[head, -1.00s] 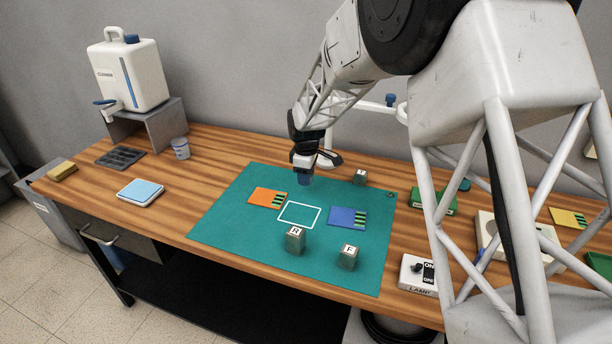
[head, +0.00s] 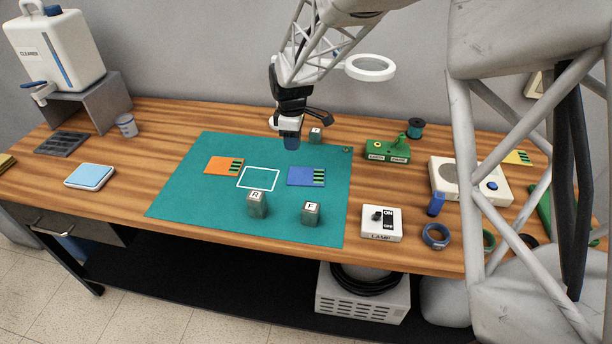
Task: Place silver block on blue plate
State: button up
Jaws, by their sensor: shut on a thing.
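The blue plate (head: 302,176), with green and yellow stripes at its right end, lies flat on the teal mat (head: 190,195). Silver-grey blocks stand on the mat: one marked R (head: 257,207) in front of the white outline, one marked F (head: 311,215) at the front right, and a smaller-looking one (head: 316,137) at the back with an unclear letter. My gripper (head: 291,142) is above the back of the mat, behind the blue plate. It is shut on a small dark blue thing at its tip, whose shape is hard to make out. All three blocks are apart from my gripper.
An orange plate (head: 222,166) and a white outline (head: 259,178) lie left of the blue plate. A lamp switch box (head: 381,223) stands right of the mat. A magnifier ring (head: 370,67) rises behind. The mat's left part is clear.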

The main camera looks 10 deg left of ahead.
jog(key=r, duration=0.2)
send_over(306, 176)
jog(key=shift+f, duration=0.25)
jog(key=shift+f, duration=0.1)
jog(key=shift+f, duration=3.05)
jog(key=shift+f, duration=0.15)
jog(key=shift+f, duration=1.75)
jog(key=shift+f, duration=0.1)
jog(key=o, duration=1)
jog(key=shift+c, duration=0.2)
